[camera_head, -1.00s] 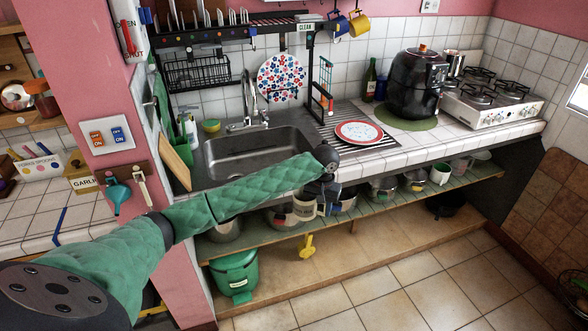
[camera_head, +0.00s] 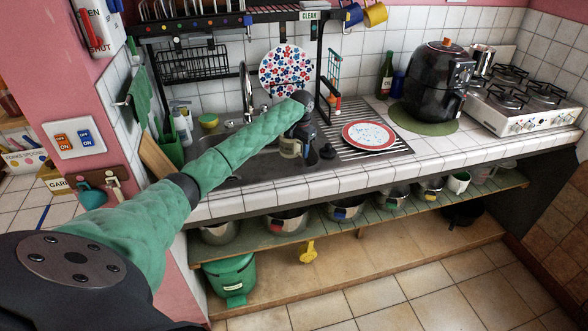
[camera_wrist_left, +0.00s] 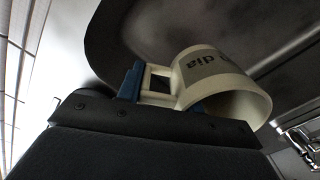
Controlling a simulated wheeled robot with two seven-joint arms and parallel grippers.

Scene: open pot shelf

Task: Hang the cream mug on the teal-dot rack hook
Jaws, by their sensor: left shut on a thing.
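The cream mug (camera_head: 289,149) is held by my left gripper (camera_head: 303,143) over the right part of the sink. In the left wrist view the mug (camera_wrist_left: 222,88) is tilted, with dark lettering on its side. Its squarish handle sits between the blue finger pads of the gripper (camera_wrist_left: 155,88), which is shut on it. The dish rack (camera_head: 222,28) spans above the sink, higher than the mug, with small coloured dots along its front rail. I cannot tell which dot is teal. My right gripper is out of view.
A blue mug (camera_head: 350,14) and a yellow mug (camera_head: 375,13) hang at the rack's right. A faucet (camera_head: 247,92), a floral plate (camera_head: 285,70) and a black wire basket (camera_head: 190,64) are behind the sink. A red-rimmed plate (camera_head: 368,135) lies right on the drainboard.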

